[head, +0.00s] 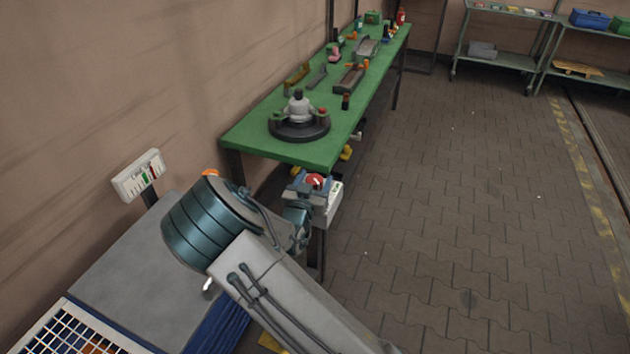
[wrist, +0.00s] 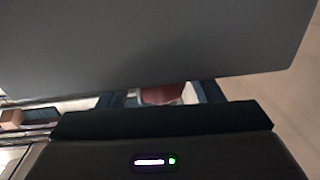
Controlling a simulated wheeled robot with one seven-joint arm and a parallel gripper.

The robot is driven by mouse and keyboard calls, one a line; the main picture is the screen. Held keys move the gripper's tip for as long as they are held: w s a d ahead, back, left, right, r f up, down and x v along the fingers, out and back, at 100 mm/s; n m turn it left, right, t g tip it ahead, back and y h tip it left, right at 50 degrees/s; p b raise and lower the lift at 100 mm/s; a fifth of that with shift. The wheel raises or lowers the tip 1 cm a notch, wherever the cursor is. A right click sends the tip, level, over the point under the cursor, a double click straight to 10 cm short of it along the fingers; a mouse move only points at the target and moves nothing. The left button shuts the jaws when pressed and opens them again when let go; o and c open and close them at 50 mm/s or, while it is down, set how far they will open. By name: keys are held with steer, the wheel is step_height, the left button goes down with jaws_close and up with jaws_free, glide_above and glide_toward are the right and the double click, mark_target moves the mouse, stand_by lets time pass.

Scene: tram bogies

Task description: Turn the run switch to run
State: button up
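A red switch knob (head: 315,181) sits on top of a pale control box (head: 333,204) fixed near the front end of the green bench. It also shows in the wrist view as a dim red shape (wrist: 165,94). My gripper (head: 308,184) is at the box, with blue-grey fingers on both sides of the knob. In the wrist view pale gaps show between the knob and the fingers, so they look open. The box's markings are too small to read, and my wrist hides part of its near side.
The green bench (head: 245,146) carries a black round fixture (head: 298,126) and several tools. A grey platform (head: 125,260) lies left of my arm, with a white indicator board (head: 139,175) above it. The paved floor (head: 450,200) at the right is clear.

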steer(key=c, duration=0.7)
steer(key=shift+c, duration=0.2)
